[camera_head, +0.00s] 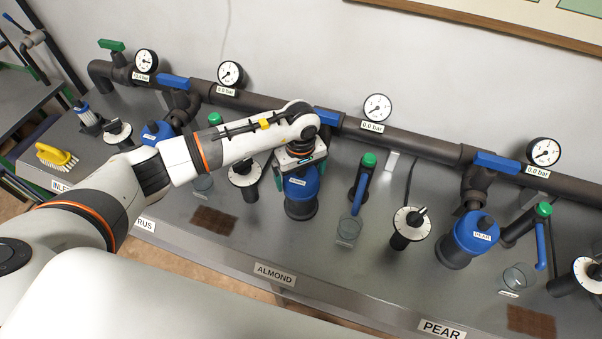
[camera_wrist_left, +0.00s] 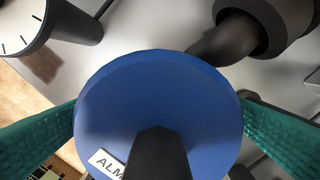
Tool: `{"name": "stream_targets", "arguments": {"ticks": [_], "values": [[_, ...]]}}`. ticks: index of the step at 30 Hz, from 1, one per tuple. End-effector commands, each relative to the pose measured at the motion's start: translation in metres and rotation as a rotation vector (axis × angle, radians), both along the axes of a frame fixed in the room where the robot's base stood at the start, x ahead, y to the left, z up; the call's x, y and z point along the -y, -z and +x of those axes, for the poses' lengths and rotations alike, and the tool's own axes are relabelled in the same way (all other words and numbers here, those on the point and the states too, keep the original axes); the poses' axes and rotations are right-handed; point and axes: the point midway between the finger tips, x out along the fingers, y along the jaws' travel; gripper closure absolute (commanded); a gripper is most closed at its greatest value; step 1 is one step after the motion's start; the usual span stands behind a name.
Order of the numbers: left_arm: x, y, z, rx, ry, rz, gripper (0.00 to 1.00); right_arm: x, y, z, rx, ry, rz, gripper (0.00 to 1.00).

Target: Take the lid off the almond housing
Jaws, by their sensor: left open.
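The almond housing (camera_head: 301,209) stands upright on the grey bench, dark below with its blue lid (camera_head: 305,184) on top. My left gripper (camera_head: 299,173) is right above the lid, pointing down. In the left wrist view the round blue lid (camera_wrist_left: 160,85) fills the middle, with part of its white label (camera_wrist_left: 107,163) showing. The teal fingers of my left gripper (camera_wrist_left: 160,135) are open, one at each side of the lid. I cannot tell whether they touch it. A dark block covers the lid's lower middle. My right gripper is not in view.
A dark pipe (camera_head: 420,142) with gauges and blue valve handles runs behind. A dial (camera_head: 243,180) stands left of the housing; a blue-handled tap (camera_head: 361,190) and glass cup (camera_head: 349,228) stand right. The pear housing (camera_head: 470,240) is further right. Bench front is mostly clear.

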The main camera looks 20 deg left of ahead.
Motion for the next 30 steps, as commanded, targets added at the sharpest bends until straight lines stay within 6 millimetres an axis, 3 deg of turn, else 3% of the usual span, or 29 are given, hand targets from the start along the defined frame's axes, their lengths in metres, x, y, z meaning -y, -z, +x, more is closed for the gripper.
{"name": "stream_targets", "arguments": {"ticks": [2, 10, 20, 30], "values": [[0.000, 0.000, 0.000, 0.000, 0.000, 0.000, 0.00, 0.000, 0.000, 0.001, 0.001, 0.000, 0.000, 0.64], [0.000, 0.000, 0.000, 0.000, -0.001, 0.000, 0.44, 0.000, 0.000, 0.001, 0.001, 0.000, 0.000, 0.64], [0.000, -0.008, 0.001, 0.002, -0.001, -0.001, 0.44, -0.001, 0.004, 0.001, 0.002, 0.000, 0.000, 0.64], [0.000, -0.072, 0.001, 0.005, 0.001, -0.001, 0.44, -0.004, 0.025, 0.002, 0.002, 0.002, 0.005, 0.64]]}}
